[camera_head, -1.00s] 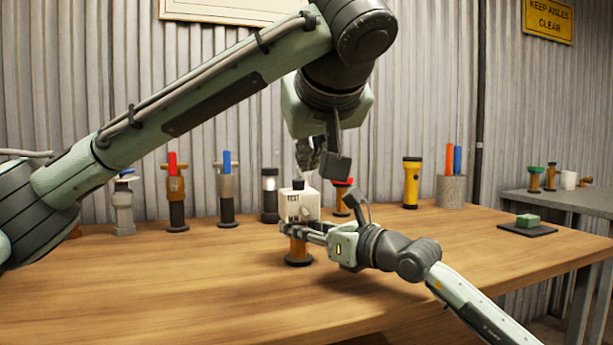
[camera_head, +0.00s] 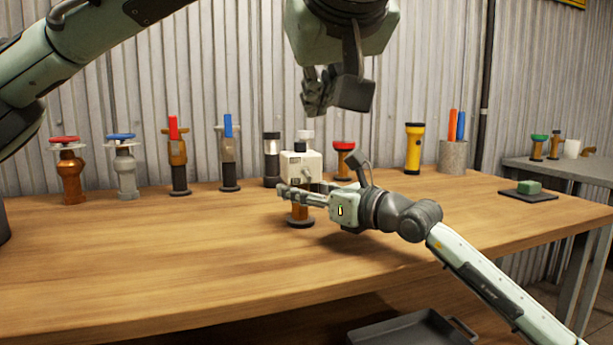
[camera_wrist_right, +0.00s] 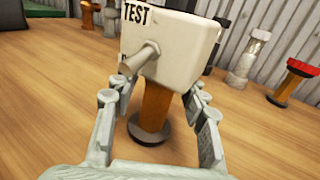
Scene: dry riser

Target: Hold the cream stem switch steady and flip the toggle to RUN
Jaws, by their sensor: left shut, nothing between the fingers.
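The switch has a cream box (camera_head: 301,170) on an orange-brown stem (camera_head: 299,212) with a dark round base, upright on the table. In the right wrist view, the box (camera_wrist_right: 170,40) shows TEST at its upper left. The metal toggle (camera_wrist_right: 141,58) points down and left, away from TEST; a lower label is mostly hidden behind it. My right gripper (camera_wrist_right: 160,108) has its fingers on either side of the stem (camera_wrist_right: 155,108), below the box, with visible gaps. My left gripper (camera_head: 318,92) is shut and empty, above the switch and apart from it.
Several valves and torches stand in a row along the back, including a red-topped one (camera_head: 343,158) right behind the switch and a yellow torch (camera_head: 413,148). A grey pot (camera_head: 453,157) and a dark pad (camera_head: 528,195) are farther right. The table front is clear.

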